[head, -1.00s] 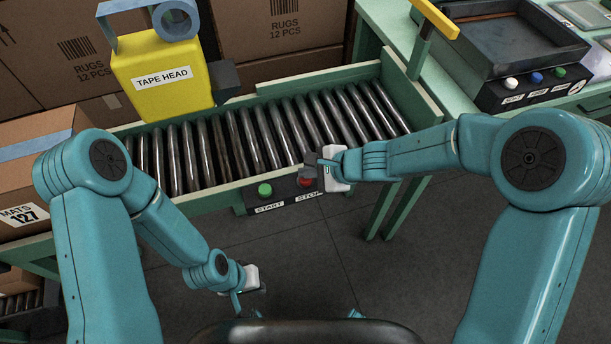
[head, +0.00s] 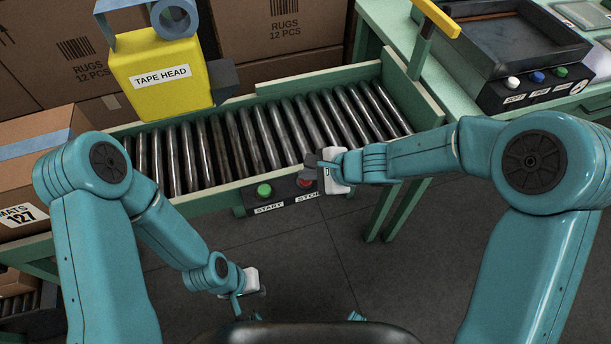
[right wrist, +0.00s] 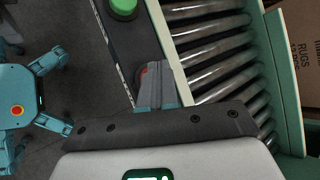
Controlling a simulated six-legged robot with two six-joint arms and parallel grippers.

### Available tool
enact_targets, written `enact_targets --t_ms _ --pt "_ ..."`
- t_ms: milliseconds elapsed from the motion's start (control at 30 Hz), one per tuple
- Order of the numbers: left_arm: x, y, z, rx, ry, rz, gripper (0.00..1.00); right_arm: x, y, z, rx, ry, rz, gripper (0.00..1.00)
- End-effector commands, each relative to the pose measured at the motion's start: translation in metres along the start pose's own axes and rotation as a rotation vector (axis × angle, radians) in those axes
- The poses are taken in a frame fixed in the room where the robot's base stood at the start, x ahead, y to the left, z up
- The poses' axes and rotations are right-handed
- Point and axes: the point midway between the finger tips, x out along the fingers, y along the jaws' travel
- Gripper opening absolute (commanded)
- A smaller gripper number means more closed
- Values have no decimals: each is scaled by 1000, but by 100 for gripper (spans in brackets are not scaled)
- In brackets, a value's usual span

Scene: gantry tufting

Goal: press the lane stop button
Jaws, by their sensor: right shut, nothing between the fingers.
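The red stop button (head: 304,183) is on the dark control box (head: 284,195) at the conveyor's front side, above the "STOP" label, partly hidden by my right gripper. My right gripper (head: 310,166) is shut and empty, its fingertips right at the button. In the right wrist view, the shut fingers (right wrist: 156,84) cover most of the red button (right wrist: 143,74); I cannot tell whether they touch it. The green start button (head: 264,190) is to the left, and it shows at the top of the wrist view (right wrist: 123,8). My left gripper (head: 238,306) hangs low over the floor; its fingers are too small to judge.
The roller conveyor (head: 230,145) runs behind the box, with its green rail (head: 180,207) in front. The yellow tape head (head: 160,75) stands over it at left. Cartons (head: 95,45) stand behind. A green table (head: 380,45) with a button panel (head: 535,87) is at right.

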Motion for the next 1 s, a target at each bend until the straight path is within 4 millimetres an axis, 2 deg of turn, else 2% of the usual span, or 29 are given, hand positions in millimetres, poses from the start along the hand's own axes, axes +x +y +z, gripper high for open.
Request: enact_targets --t_ms 500,867,1000 --pt "-15 6 0 0 0 0 0 -14 -10 10 0 1 1 0" --pt "-15 6 0 0 0 0 0 -14 -10 10 0 0 0 0" --pt "-23 8 0 0 0 0 0 -21 -15 15 1 0 0 0"
